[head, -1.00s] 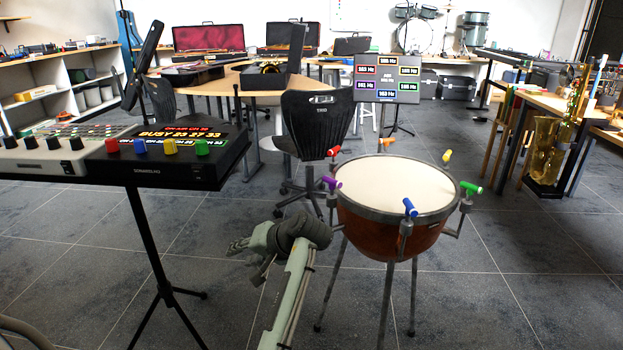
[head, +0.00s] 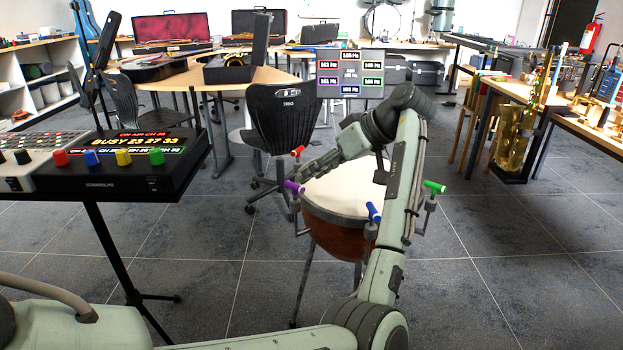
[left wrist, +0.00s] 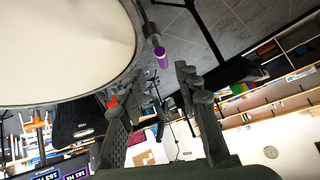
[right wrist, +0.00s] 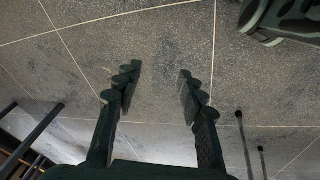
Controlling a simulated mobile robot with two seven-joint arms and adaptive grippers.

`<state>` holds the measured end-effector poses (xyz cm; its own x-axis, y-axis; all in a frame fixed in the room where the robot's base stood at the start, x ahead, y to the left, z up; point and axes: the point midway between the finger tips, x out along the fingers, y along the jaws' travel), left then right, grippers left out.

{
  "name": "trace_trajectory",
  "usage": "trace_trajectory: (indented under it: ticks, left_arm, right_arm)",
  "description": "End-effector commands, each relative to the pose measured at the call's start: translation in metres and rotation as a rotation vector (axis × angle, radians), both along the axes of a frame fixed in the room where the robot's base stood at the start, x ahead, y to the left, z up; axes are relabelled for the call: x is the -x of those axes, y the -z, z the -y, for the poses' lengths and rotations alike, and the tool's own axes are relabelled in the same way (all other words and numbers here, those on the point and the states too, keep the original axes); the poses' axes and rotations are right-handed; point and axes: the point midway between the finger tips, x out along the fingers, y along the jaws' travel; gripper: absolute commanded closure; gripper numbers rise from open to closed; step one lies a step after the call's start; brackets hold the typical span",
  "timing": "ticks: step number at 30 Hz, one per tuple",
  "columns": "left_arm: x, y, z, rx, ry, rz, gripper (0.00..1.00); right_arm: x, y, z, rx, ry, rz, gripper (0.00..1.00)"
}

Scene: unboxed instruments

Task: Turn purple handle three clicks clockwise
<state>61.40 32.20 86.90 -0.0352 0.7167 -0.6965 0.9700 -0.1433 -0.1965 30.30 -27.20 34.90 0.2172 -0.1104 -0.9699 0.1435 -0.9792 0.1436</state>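The purple handle (head: 294,187) is a small T-shaped handle on the left rim of the kettledrum (head: 335,235). In the left wrist view the purple handle (left wrist: 161,57) appears just beyond the fingertips, in line with the gap between them and apart from both. My left gripper (head: 305,172) reaches over the drum from the right, its fingertips close above the purple handle. In its wrist view the left gripper (left wrist: 161,76) is open and empty. My right gripper (right wrist: 157,74) is open and empty over bare floor; it is outside the head view.
Red (head: 298,151), blue (head: 374,212) and green (head: 434,187) handles stand around the drum rim, near my left arm. A black chair (head: 285,125) is behind the drum. A control desk (head: 120,170) stands at left. A monitor (head: 350,72) shows Hz readings.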

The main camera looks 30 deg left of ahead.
Motion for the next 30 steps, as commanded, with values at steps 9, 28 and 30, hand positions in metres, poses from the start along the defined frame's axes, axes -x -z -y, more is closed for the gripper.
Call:
trace_trajectory:
  ticks: [9, 28, 30]
  left_arm:
    - [0.003, 0.034, -0.035, -0.001, -0.003, -0.003, 0.67]
    - [0.003, 0.053, -0.054, 0.000, 0.001, -0.001, 0.78]
    - [0.003, 0.053, -0.054, -0.001, 0.001, -0.001, 0.87]
  right_arm:
    - [0.009, 0.013, 0.003, 0.008, -0.012, -0.015, 0.60]
    - [0.014, 0.021, 0.005, 0.013, -0.017, -0.020, 0.60]
    - [0.014, 0.021, 0.005, 0.013, -0.017, -0.020, 0.60]
